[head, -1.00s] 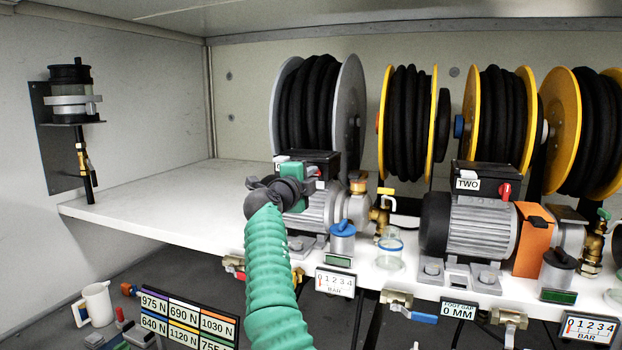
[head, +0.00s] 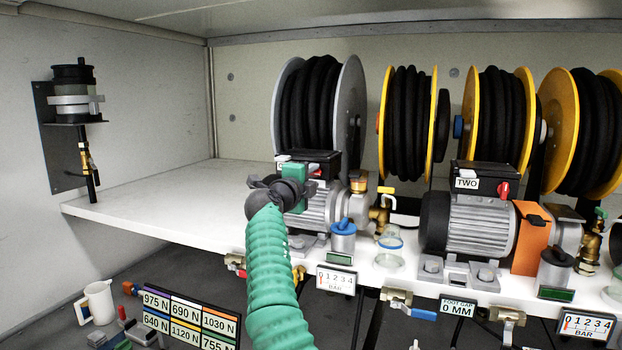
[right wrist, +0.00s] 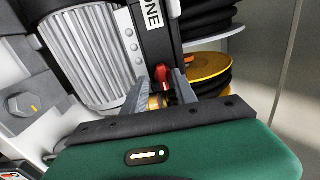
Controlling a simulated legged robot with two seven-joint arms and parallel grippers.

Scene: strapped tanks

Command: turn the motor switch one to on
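Motor one (right wrist: 85,50) is a grey finned motor with a black box on top, labelled ONE (right wrist: 152,15) in the right wrist view. Its red switch (right wrist: 162,75) is on the box end, just beyond and between my right fingertips. My right gripper (right wrist: 160,88) is open, with its two grey fingers apart on either side of the switch; I cannot tell if either touches it. My left gripper is not in view.
Motor two (head: 480,225) stands to the right with its own red switch (head: 503,189). Hose reels (head: 320,105) stand behind. A glass jar (head: 390,250) and a blue-capped canister (head: 343,238) are near the shelf's front edge. The shelf's left part (head: 160,195) is clear.

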